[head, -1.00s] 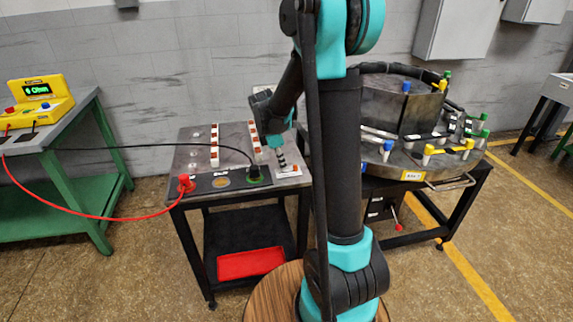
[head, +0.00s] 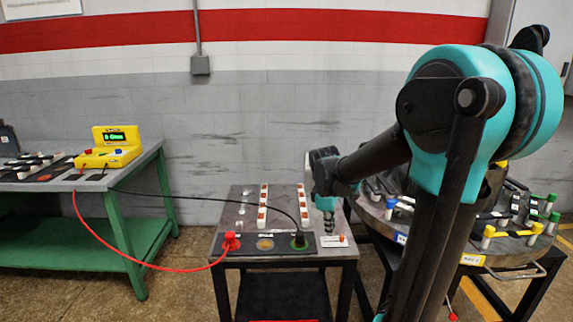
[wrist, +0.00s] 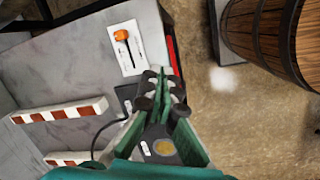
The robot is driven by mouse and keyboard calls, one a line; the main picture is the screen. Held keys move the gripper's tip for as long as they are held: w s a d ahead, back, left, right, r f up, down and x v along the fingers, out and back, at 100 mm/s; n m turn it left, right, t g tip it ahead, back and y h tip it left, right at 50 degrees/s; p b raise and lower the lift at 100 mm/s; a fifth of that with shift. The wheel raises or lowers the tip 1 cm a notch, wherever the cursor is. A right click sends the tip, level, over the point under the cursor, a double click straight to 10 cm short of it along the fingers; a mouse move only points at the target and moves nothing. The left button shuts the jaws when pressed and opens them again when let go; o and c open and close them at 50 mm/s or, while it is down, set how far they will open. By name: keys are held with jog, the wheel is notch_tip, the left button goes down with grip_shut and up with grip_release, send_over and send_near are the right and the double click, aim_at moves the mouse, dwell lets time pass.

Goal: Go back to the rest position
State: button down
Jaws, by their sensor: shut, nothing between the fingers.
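My gripper (head: 328,214) hangs at the right end of the small metal-topped table (head: 232,217) in the head view. A white card (wrist: 139,58) with an orange-headed item (wrist: 121,35) lies on the table near the fingertips. The orange item also shows in the head view (head: 342,238), just below my gripper. My arm rises to the right and covers part of the round furnace stand.
A black panel holds a red plug (head: 231,241) and a black plug (head: 299,240), with cables to the yellow meter (head: 108,150) on the green bench (head: 128,232). Two white strips (head: 263,208) stand on the table. The round stand (head: 460,240) with colored clamps is at the right.

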jog(key=s+d+f+m+t, duration=0.1)
jog(key=s+f+m, duration=0.3)
jog(key=s+m, duration=0.2)
jog(key=s+d+f+m+t+y, duration=0.1)
jog(key=s+f+m, duration=0.3)
jog(key=s, duration=0.5)
jog(key=m+t, duration=0.1)
jog(key=m, duration=0.1)
jog(key=shift+s+d+f+m+y, duration=0.25)
jog(key=shift+s+f+m+y, duration=0.05)
jog(key=shift+s, duration=0.1)
